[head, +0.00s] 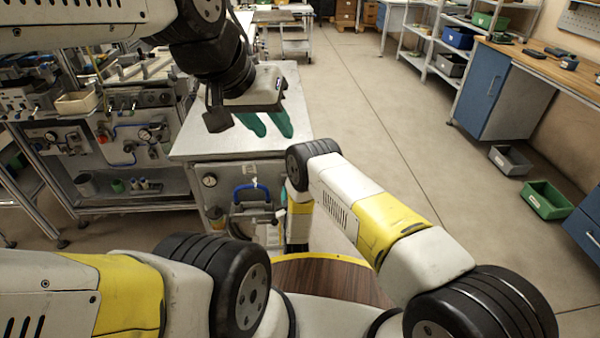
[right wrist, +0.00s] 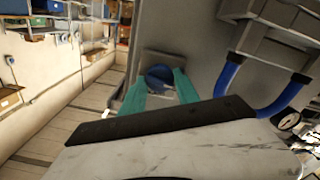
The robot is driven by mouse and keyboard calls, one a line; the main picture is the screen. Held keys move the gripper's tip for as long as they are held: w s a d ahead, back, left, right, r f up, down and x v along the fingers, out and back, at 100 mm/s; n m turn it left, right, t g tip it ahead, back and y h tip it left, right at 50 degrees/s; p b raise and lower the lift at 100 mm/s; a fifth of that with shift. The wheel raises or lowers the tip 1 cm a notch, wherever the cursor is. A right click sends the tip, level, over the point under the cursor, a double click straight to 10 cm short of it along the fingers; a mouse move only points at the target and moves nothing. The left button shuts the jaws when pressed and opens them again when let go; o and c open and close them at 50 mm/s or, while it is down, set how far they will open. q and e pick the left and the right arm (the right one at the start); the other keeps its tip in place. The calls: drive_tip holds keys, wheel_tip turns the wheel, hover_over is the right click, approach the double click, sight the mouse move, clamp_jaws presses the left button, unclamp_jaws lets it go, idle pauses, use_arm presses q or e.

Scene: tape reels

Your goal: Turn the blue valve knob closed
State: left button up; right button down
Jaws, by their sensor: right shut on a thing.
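The blue valve knob (right wrist: 158,74) shows in the right wrist view, on a grey plate on the cabinet's upright face. My right gripper (right wrist: 160,81) has its teal fingers on either side of the knob and is shut on it.
A blue curved tube (head: 250,189) and a round gauge (head: 209,180) are on the cabinet front, close to my right arm. A bench with fittings (head: 130,135) stands to the left. A green bin (head: 547,199) lies on the floor at right. The middle floor is clear.

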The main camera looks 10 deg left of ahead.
drive_tip(key=shift+f+n, duration=0.1)
drive_tip(key=shift+n, duration=0.5)
drive_tip(key=c, duration=0.9)
unclamp_jaws()
drive_tip(key=v, duration=0.8)
drive_tip(key=shift+w, duration=0.15)
